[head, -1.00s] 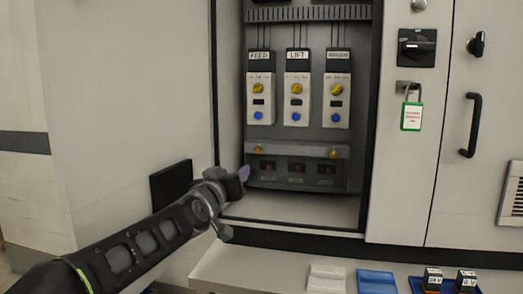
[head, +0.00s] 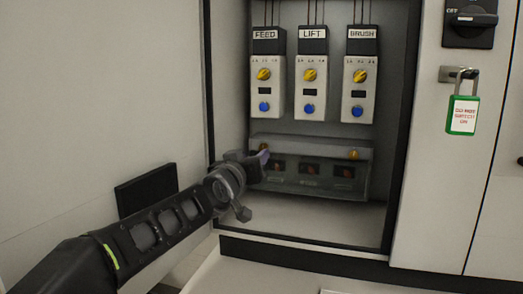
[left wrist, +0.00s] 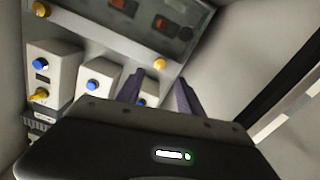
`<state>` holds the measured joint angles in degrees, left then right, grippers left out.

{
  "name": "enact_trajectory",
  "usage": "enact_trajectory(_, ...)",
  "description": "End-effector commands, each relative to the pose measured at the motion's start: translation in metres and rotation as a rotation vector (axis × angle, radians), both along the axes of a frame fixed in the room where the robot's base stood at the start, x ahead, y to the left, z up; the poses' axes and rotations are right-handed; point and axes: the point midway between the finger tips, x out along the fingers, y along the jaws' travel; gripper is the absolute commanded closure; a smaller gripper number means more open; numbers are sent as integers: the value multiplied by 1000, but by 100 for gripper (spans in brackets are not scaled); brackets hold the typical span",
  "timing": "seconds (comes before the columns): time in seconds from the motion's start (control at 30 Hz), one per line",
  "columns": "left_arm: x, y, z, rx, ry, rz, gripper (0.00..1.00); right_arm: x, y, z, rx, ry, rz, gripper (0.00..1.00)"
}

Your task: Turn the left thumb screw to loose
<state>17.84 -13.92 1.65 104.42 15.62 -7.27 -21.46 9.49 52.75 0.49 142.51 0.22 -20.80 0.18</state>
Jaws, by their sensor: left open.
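The left thumb screw (head: 264,149) is a small yellow knob at the left end of the grey cover (head: 310,149), low in the open cabinet. The right thumb screw (head: 353,154) sits at the cover's other end. My left gripper (head: 262,159) is at the left screw, its purple fingers partly overlapping it. In the left wrist view, which is turned over, the two fingers (left wrist: 159,76) are apart, with the left screw (left wrist: 159,63) just beyond and between the tips. I cannot tell whether they touch it. The right gripper is not in view.
Modules labelled FEED (head: 267,88), LIFT (head: 312,88) and BRUSH (head: 359,90) hang above the cover. The cabinet's left edge (head: 208,80) is close to my arm. A padlock with a green-edged tag (head: 463,115) hangs at right. The cabinet floor (head: 330,221) is clear.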

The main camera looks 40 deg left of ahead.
Motion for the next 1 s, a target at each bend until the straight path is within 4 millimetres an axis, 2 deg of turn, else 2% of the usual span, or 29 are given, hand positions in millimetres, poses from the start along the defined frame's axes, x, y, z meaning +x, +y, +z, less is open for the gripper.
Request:
enact_trajectory(0.5,64,22,-1,-1,2,0,56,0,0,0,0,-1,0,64)
enact_trajectory(0.87,70,24,0,0,0,0,56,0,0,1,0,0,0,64)
enact_trajectory(1.0,70,24,0,0,0,0,67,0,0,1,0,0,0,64)
